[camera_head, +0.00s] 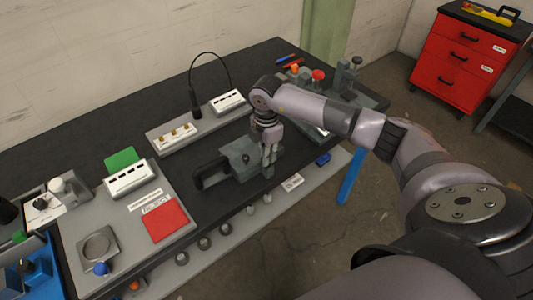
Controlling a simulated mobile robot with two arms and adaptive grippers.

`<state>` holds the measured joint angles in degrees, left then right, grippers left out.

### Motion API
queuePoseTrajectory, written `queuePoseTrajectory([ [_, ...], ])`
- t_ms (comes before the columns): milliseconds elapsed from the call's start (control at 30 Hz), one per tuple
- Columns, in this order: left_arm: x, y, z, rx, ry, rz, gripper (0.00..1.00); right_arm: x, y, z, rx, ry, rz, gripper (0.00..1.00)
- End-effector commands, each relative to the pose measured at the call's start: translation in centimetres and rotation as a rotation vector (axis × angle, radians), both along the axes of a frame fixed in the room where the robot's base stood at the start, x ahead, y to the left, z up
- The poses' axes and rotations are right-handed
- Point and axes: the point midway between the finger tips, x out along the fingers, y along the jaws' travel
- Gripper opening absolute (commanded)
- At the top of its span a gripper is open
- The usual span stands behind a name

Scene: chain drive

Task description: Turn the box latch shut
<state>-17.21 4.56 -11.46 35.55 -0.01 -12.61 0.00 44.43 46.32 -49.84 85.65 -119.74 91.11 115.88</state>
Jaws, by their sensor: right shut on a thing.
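A grey box-like unit (238,157) with a black handle (207,176) on its left side stands on the dark bench, right of the middle. My right gripper (268,160) points down at the right end of this unit. Its fingers are close together and shut on a small part there, which looks like the box latch. The fingers mostly hide the latch, so its angle cannot be told. My left gripper is not in view.
A grey panel with a white module (229,101) and a black cable lies behind the unit. A red square (164,222) and a green square (121,160) lie on the left board. Red and black knobs stand at the far right. Bare bench top lies left of the unit.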

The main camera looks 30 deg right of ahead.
Motion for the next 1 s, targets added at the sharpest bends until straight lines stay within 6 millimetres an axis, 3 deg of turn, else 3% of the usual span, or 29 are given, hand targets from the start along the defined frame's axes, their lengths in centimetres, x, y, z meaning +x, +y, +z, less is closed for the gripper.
queuePoseTrajectory([
  [100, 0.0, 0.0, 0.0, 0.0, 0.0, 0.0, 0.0, 0.0, 0.0, 0.0, 0.0, 0.0, 0.0, 0.0],
  [567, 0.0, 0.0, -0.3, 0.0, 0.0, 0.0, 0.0, 0.0, 0.0, 0.0, -0.001, -0.001, 0.024, 0.0],
  [1000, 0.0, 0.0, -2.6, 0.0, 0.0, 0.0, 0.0, -0.1, -0.1, -0.2, -0.002, -0.003, 0.308, 0.0],
])
